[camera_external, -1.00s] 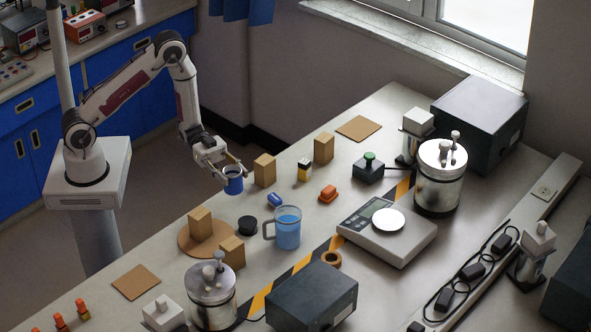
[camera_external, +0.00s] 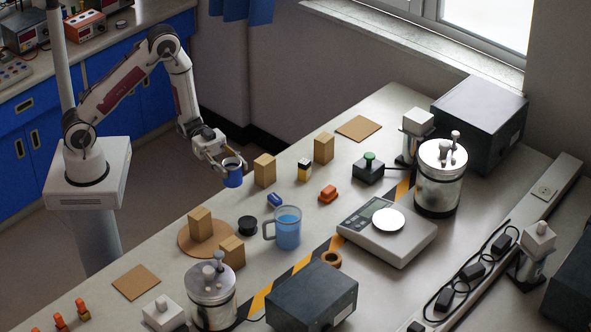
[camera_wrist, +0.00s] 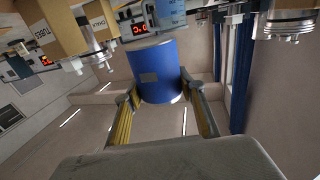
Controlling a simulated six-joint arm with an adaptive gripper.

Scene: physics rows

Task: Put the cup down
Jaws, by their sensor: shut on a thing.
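A small blue cup (camera_external: 232,176) is held between the fingers of my gripper (camera_external: 230,164) in the external view. It is upright or nearly so, at the far-left edge of the workbench; whether it touches the bench I cannot tell. In the wrist view the blue cup (camera_wrist: 160,72) sits between the two yellow-padded fingers of my gripper (camera_wrist: 158,98), which are shut on it.
A wooden block (camera_external: 265,170) stands just right of the cup. A clear mug of blue liquid (camera_external: 287,228), a black cup-like object (camera_external: 247,225) and a small blue item (camera_external: 275,199) are nearer the camera. A round cork mat (camera_external: 190,243) holds wooden blocks.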

